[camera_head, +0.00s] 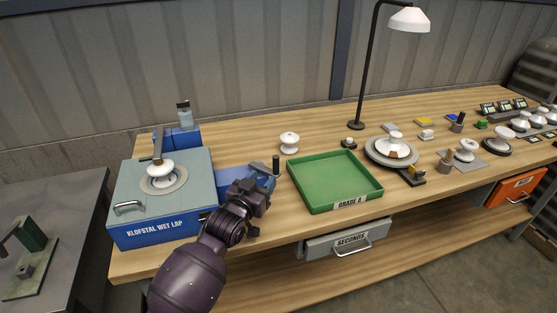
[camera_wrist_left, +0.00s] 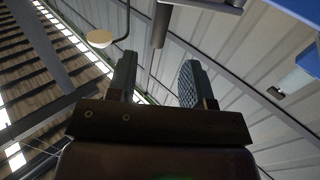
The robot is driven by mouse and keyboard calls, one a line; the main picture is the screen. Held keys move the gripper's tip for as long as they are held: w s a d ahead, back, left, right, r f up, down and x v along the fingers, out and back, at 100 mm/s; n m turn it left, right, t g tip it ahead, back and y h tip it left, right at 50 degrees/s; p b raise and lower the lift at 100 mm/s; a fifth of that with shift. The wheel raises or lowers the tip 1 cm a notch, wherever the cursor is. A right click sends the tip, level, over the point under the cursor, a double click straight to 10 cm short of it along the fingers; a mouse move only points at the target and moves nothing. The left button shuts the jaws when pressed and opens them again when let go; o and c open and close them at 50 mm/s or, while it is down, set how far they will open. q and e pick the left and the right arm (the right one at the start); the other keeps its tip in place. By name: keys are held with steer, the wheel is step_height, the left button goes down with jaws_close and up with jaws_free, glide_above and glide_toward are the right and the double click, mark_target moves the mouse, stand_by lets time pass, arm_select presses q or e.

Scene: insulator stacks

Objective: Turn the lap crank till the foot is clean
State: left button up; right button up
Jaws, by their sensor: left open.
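The wet lap (camera_head: 165,228), a blue-grey box with a front handle, stands at the left end of the bench. A white insulator (camera_head: 160,169) sits upright on its round grey plate (camera_head: 178,181), under a dark arm (camera_head: 158,145). Its foot is hidden, so I cannot tell whether it is clean. The crank's dark upright knob (camera_head: 276,164) is at the lap's right side. My left gripper (camera_head: 264,179) is open beside the crank, just below the knob. In the left wrist view a dark cylinder (camera_wrist_left: 161,26), likely the knob, shows beyond and between the open fingers (camera_wrist_left: 157,78). My right gripper is out of view.
A green tray (camera_head: 335,206) marked GRADE A is close to the right of the crank. Another white insulator (camera_head: 290,142) stands behind it. A lamp (camera_head: 408,19), a round turntable (camera_head: 388,157) and several small items fill the right side. A grey SECONDS drawer (camera_head: 348,240) hangs below.

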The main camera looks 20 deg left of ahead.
mark_target(274, 165)
arm_select(q)
steer(key=w, duration=0.3)
steer(key=w+d, duration=0.1)
steer(key=w, duration=0.6)
steer(key=shift+w+d, duration=0.15)
steer(key=shift+d, duration=0.15)
jaws_close()
